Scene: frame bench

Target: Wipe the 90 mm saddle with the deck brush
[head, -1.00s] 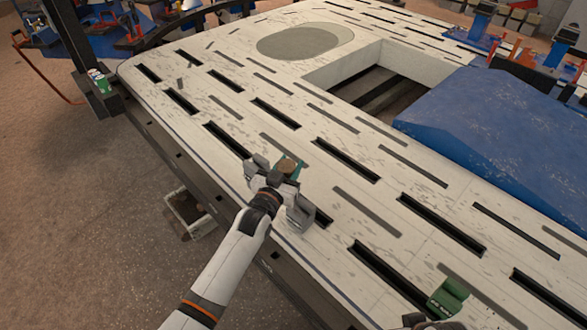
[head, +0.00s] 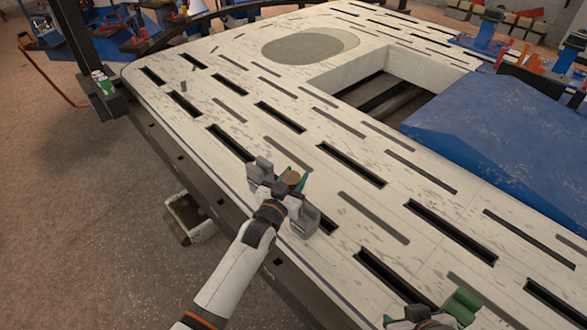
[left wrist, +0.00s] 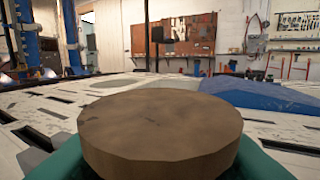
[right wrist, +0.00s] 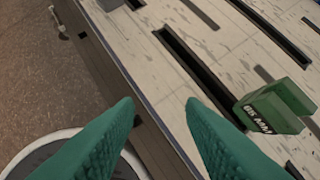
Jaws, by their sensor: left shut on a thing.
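The green saddle (head: 463,303) sits on the slotted bench top near the bottom right of the head view. It also shows at the right of the right wrist view (right wrist: 277,107), with a label ending in "MM" whose number is hard to read. My left gripper (head: 288,184) is shut on the deck brush, whose round brown top (head: 291,177) shows between teal fingers. The brown top fills the lower middle of the left wrist view (left wrist: 160,130); the bristles are hidden. My right gripper (right wrist: 163,108) is open and empty, its teal fingers apart, left of the saddle.
The pale bench top (head: 220,100) has many dark slots. A rectangular opening (head: 385,85) and a blue block (head: 490,125) lie towards the back right. Bench top around the brush is mostly clear.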

